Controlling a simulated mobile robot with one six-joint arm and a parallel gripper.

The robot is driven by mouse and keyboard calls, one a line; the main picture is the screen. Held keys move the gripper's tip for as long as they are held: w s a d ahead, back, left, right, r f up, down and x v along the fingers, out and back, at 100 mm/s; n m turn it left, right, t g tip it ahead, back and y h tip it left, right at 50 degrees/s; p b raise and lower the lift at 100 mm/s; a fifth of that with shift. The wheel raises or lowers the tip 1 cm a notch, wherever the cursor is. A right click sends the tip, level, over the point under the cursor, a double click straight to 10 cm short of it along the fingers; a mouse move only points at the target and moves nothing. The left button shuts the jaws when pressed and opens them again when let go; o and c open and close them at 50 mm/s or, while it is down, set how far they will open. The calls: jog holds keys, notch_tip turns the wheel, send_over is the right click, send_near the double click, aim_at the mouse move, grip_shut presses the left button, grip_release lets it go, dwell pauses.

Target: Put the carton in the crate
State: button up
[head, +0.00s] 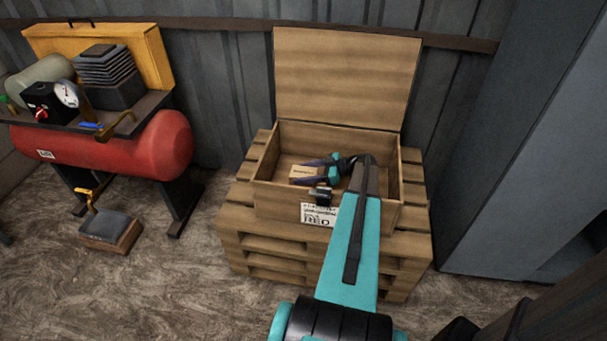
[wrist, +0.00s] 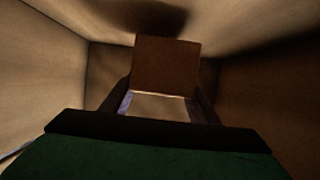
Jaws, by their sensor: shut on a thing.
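The crate (head: 272,200) is an open wooden box with its lid (head: 345,75) raised at the back and a printed label on its front wall. My gripper (head: 308,173) reaches over the front wall and is inside the crate, pointing left. It is shut on the carton (head: 303,174), a small tan box with dark print, inside the crate's walls. In the wrist view the carton (wrist: 166,65) stands out between the fingers, with crate walls around it. I cannot tell whether the carton touches the crate floor.
The crate stands on stacked wooden pallets (head: 270,245). A red tank (head: 150,145) with a loaded bench top stands to the left. A small box-like block (head: 110,230) lies on the floor there. A grey cabinet (head: 530,150) rises at the right.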

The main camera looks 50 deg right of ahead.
aim_at(306, 172)
jog(key=shift+f+b, duration=0.4)
jog(key=shift+b, duration=0.25)
jog(key=o, duration=1.5)
jog(key=shift+c, duration=0.2)
jog(key=shift+r+p, duration=0.2)
jog(key=shift+p, duration=0.1)
jog(key=shift+r+p, duration=0.5)
jog(key=shift+p, duration=0.3)
jog(key=v, duration=0.6)
jog(key=shift+f+b, duration=0.15)
jog(key=shift+b, duration=0.2)
jog(key=shift+v, duration=0.75)
